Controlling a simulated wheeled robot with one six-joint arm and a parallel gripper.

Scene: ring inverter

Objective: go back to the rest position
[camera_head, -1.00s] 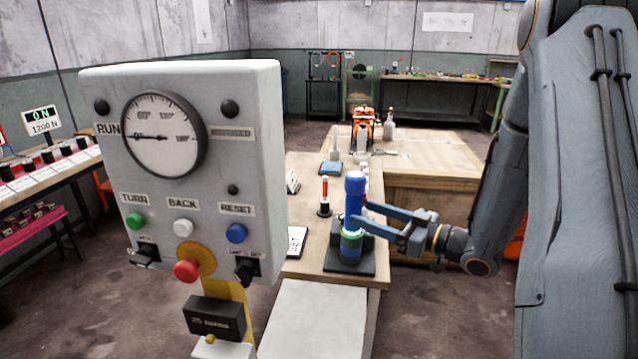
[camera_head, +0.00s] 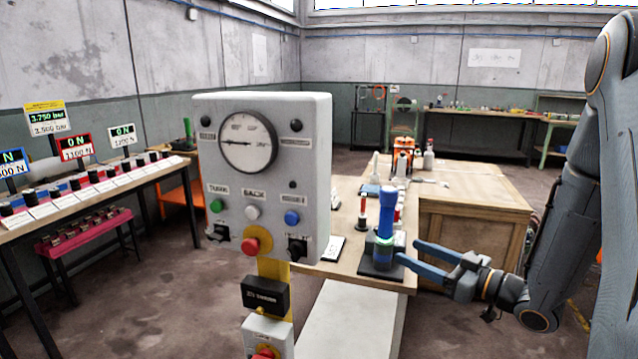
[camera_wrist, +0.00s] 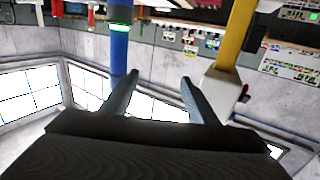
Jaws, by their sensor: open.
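My gripper (camera_head: 408,254) is open and empty in the head view, to the right of a blue cylinder (camera_head: 387,212). The cylinder stands upright in a dark fixture with a green glowing band (camera_head: 384,240) on the wooden bench. The fingers point left toward the fixture, and a small gap seems to lie between them. In the wrist view my open gripper (camera_wrist: 158,80) has nothing between its fingers. The blue cylinder (camera_wrist: 119,50) shows beyond the left finger there.
A grey control panel (camera_head: 315,190) with a gauge and buttons stands left of the fixture on a yellow post (camera_head: 272,272). A wooden crate-like bench (camera_head: 475,220) is behind my arm. A table with displays (camera_head: 95,200) is at the left. Floor between is clear.

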